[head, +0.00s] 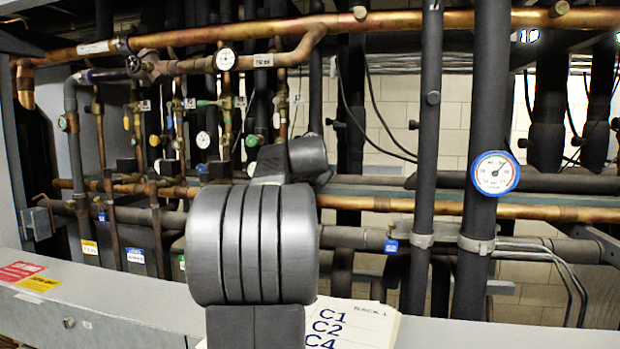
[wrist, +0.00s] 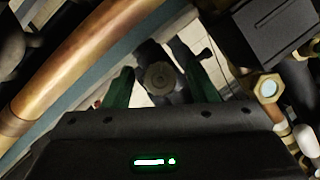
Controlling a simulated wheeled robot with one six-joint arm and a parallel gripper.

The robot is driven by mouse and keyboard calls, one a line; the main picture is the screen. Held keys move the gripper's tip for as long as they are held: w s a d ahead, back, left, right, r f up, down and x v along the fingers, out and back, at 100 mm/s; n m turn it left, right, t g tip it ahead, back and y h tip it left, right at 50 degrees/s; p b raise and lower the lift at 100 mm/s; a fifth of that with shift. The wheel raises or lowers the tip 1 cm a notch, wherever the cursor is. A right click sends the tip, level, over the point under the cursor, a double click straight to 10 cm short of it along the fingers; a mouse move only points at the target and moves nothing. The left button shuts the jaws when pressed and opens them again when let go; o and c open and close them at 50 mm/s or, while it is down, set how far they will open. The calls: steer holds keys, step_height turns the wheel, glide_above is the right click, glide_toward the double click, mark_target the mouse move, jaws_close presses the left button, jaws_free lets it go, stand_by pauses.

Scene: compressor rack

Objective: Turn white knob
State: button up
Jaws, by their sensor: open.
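My gripper (wrist: 160,84) is open, with one green finger on each side of the knob and a gap on both sides. I cannot tell how far the fingertips are from the knob in depth. In the head view my arm hides my gripper, and I cannot make out this knob for certain. A white round part (head: 203,140) shows among the valves left of my arm.
A thick copper pipe (wrist: 85,65) runs diagonally on the left of the wrist view. A black box (wrist: 265,35) and a brass fitting (wrist: 268,88) stand close on the right. A blue-rimmed gauge (head: 495,173) sits on a dark pipe at the right of the head view.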

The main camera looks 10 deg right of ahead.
steer(key=b+v, duration=0.2)
steer(key=v, duration=0.9)
steer(key=shift+s, duration=0.25)
steer(key=p+x, duration=0.3)
steer(key=x, duration=1)
steer(key=shift+w, duration=0.4)
